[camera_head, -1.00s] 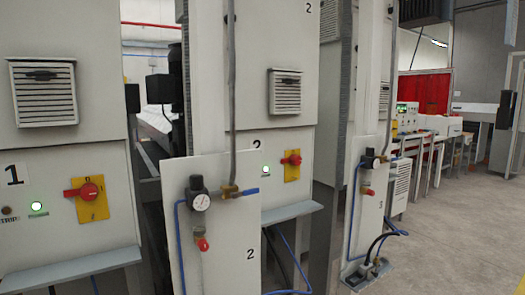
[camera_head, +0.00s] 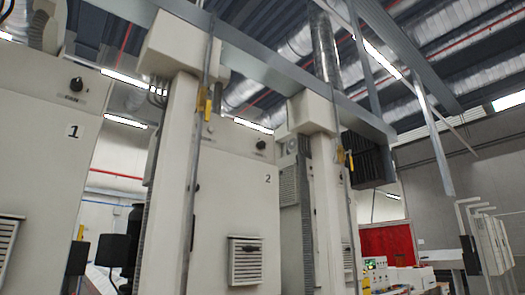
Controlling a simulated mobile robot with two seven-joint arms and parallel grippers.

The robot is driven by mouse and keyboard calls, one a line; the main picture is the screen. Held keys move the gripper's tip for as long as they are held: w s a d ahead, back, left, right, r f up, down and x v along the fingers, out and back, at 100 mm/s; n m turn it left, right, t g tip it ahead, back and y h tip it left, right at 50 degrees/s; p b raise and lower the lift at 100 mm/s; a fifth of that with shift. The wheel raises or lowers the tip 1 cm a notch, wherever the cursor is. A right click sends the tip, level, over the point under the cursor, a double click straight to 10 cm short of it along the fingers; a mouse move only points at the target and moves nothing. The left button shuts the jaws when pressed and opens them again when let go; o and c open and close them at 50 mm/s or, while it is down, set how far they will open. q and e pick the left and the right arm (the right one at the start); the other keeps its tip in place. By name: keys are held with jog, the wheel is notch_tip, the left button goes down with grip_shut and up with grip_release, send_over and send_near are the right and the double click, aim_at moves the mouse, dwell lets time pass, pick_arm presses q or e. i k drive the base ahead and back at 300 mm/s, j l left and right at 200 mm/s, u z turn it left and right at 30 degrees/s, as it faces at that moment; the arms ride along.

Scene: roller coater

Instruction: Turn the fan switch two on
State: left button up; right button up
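The fan switch two is a small black knob (camera_head: 261,144) near the top right of the cabinet marked 2 (camera_head: 225,200). It is small in the view, and I cannot tell which way it is set. A similar black knob (camera_head: 76,84), with a label under it that seems to read FAN, is on the cabinet marked 1 (camera_head: 35,150) at the left. Neither of my grippers is in view.
Pale columns (camera_head: 171,185) with vertical pipes stand beside the cabinets. A long grey beam (camera_head: 270,62) crosses overhead. A vent (camera_head: 245,260) is low on cabinet 2. A red panel (camera_head: 388,242) and benches show at the lower right.

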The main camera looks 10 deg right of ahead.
aim_at(261, 144)
jog(key=u, duration=0.4)
jog(key=i+l+u, duration=0.1)
jog(key=u, duration=0.35)
jog(key=l+u, duration=0.2)
jog(key=u, duration=0.2)
jog(key=l+u, duration=0.6)
jog(key=l, duration=0.15)
jog(key=l+u, duration=0.15)
jog(key=l, duration=0.3)
jog(key=k+l+u, duration=0.2)
jog(key=l, duration=0.2)
jog(key=k+l, duration=0.1)
jog(key=l, duration=0.45)
jog(key=k+l, duration=0.1)
jog(key=l, duration=0.4)
jog(key=l+u, duration=0.1)
jog(key=l, duration=0.45)
jog(key=k+l, duration=0.2)
jog(key=l, duration=0.3)
